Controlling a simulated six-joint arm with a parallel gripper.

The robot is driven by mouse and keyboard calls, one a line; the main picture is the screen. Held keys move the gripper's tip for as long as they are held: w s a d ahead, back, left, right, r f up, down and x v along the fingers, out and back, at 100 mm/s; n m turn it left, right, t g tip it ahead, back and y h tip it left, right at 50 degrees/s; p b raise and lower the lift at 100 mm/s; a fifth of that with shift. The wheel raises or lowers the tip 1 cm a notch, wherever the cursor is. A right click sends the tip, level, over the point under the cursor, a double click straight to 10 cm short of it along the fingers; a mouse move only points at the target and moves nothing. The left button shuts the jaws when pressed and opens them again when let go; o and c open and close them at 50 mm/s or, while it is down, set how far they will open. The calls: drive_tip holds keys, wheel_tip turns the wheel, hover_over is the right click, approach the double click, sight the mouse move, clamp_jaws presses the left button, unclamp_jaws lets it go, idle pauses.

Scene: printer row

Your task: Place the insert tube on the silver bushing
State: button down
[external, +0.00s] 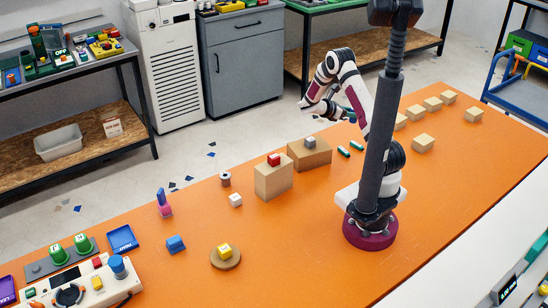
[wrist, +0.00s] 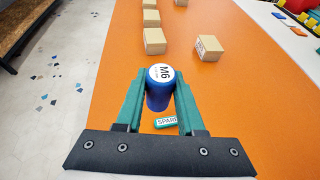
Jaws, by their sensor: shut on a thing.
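My gripper (wrist: 160,95) has teal fingers shut on a blue cylinder with a white M6 top, apparently the insert tube (wrist: 157,96). In the external view the gripper is above the far side of the orange table, partly hidden by my arm; the held tube is not clear there. A small round, silver-and-brown piece (external: 225,180) stands on the table, left of the tan blocks. A small grey piece (external: 310,141) sits on the rear tan block (external: 310,157). I cannot tell which of these is the silver bushing.
Teal tags lie on the table below the gripper, one marked SPARE (wrist: 166,122). Several cardboard boxes (wrist: 208,48) line the far end.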

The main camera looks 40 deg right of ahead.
drive_tip(key=shift+s+d+r, duration=0.15)
drive_tip(key=shift+s+r, duration=0.1)
drive_tip(key=w+a+r+n+t+y, duration=0.1)
drive_tip(key=w+a+n+t, duration=0.25)
drive_tip(key=a, duration=0.65)
drive_tip(key=w+a+r+n+t, duration=0.1)
drive_tip(key=w+a+n+t, duration=0.3)
drive_tip(key=a, duration=0.6)
drive_tip(key=n+t+y, duration=0.5)
drive_tip(key=n+t, duration=0.1)
hover_over(225, 175)
drive_tip(key=f, duration=0.4)
drive_tip(key=shift+d, duration=0.25)
drive_tip(key=shift+a+f, duration=0.15)
drive_tip(key=shift+f, duration=0.95)
drive_tip(key=shift+a+f, duration=0.1)
drive_tip(key=shift+f, duration=1)
drive_tip(key=shift+f, duration=0.1)
drive_tip(key=c, duration=0.5)
unclamp_jaws()
